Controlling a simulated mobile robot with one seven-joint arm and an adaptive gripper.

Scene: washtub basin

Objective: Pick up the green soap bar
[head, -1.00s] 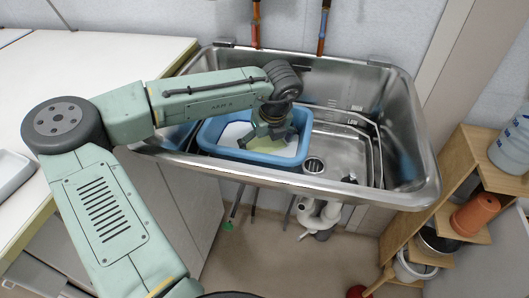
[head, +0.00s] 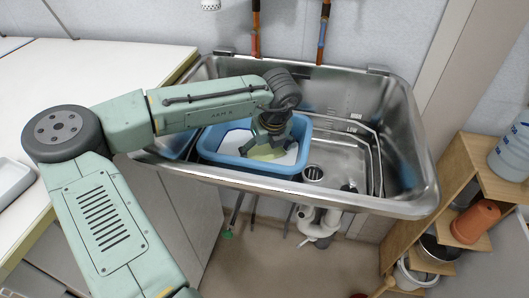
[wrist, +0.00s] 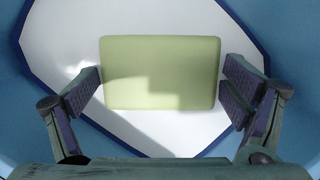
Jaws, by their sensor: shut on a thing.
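The green soap bar (wrist: 160,72) is a pale green rounded block in the middle of the wrist view. My gripper (wrist: 160,88) has one finger at each short side of it and is shut on it. In the head view my gripper (head: 270,138) points down inside the blue tub, and the soap (head: 266,153) shows as a pale green patch under it. Whether the soap touches the tub's white floor is hard to tell. A shadow falls across part of the soap and floor.
The blue tub (head: 240,165) stands in the left part of the steel sink (head: 405,150), its walls close around my gripper. The sink's right side is mostly clear. A white counter (head: 90,70) lies left, a wooden shelf (head: 490,180) right.

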